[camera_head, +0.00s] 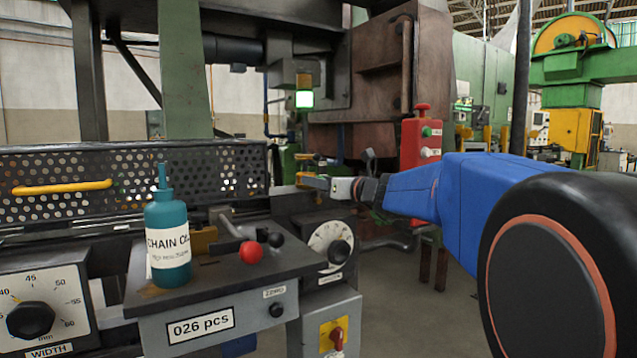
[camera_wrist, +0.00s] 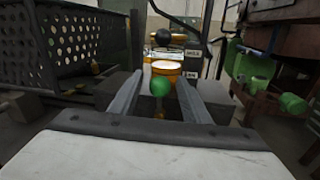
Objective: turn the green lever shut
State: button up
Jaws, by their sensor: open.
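A round green knob (camera_wrist: 160,86) shows in the wrist view between the two fingers of my gripper (camera_wrist: 158,90), with a short thin stem below it. I take it for the end of the green lever. My gripper is open, with one finger on each side of the knob; I cannot tell whether either touches it. In the head view my gripper (camera_head: 312,181) reaches left from my blue arm, near a small yellow fitting. The green lever cannot be made out there. A second green ball (camera_wrist: 292,103) shows farther right in the wrist view.
A perforated dark guard (camera_head: 215,175) with a yellow handle stands left of my gripper. In front are a teal chain oil bottle (camera_head: 168,235), a red-knobbed lever (camera_head: 250,252) and dials. A red button box (camera_head: 420,143) stands behind my arm.

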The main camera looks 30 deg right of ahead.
grip_shut()
jog(key=shift+d+f+m+t, duration=0.2)
jog(key=shift+d+m, duration=0.35)
jog(key=shift+m, duration=0.6)
jog(key=shift+d+f+m+t, duration=0.15)
jog(key=shift+d+m, duration=0.4)
jog(key=shift+m, duration=0.6)
jog(key=shift+r, duration=0.1)
grip_release()
